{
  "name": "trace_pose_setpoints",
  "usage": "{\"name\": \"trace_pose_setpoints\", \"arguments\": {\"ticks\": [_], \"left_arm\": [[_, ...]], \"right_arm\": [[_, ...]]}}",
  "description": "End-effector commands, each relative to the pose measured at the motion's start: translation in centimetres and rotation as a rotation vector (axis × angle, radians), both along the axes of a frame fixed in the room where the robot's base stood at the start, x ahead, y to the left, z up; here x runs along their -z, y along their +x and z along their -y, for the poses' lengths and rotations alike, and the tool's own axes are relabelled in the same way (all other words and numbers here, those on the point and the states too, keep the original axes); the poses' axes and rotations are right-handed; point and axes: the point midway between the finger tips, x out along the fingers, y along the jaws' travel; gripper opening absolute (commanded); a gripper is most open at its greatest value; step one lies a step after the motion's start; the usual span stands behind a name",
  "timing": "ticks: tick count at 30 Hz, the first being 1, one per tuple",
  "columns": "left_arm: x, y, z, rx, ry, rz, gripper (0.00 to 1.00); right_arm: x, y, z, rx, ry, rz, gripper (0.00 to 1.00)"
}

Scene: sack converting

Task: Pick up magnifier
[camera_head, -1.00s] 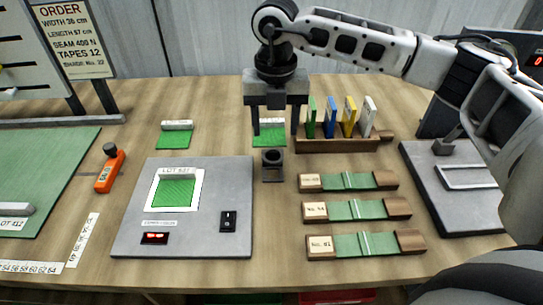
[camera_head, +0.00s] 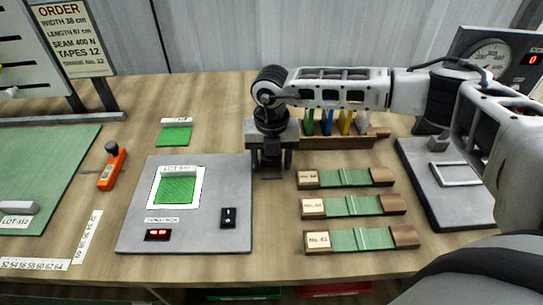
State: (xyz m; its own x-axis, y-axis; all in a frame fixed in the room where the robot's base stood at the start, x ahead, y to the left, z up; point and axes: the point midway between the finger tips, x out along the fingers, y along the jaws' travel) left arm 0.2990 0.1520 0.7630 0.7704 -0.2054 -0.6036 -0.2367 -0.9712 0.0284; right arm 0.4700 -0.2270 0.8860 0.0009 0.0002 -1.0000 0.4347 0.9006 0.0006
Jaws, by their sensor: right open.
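The magnifier seems to be the small dark block-like piece (camera_head: 268,172) on the table, just right of the grey panel. My right gripper (camera_head: 271,161) is above it, pointing down, with its fingers open and spread to either side. The gripper body hides most of the piece, and I cannot tell whether a finger touches it. My left gripper is not in view.
A grey panel (camera_head: 133,222) with a green sample lies left of the gripper. Sample blocks (camera_head: 350,206) lie to the right, below a wooden rack (camera_head: 345,142) of coloured cards. An orange tool (camera_head: 112,170) lies left. A grey device (camera_head: 420,180) stands far right.

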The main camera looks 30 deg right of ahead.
Motion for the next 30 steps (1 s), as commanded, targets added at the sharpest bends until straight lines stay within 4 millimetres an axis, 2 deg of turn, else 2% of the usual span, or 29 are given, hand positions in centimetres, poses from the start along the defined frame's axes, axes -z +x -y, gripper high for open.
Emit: {"name": "trace_pose_setpoints", "arguments": {"ticks": [2,3,6,20,26,30], "left_arm": [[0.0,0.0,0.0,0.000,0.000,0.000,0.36],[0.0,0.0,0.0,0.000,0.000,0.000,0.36],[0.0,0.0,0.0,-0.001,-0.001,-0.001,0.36],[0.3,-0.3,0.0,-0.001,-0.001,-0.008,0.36],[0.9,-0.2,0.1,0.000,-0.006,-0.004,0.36],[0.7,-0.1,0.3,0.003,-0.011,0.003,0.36]], "right_arm": [[0.0,0.0,0.0,0.000,0.000,0.000,0.55],[0.0,0.0,0.0,0.000,0.000,0.000,0.49],[0.0,0.0,0.0,0.000,0.000,-0.001,0.21],[-0.7,0.0,0.0,0.001,0.000,0.000,0.20],[-3.2,0.0,-0.1,-0.001,0.001,0.004,0.20],[-6.0,-2.2,-1.2,-0.006,0.002,0.004,0.20]]}}
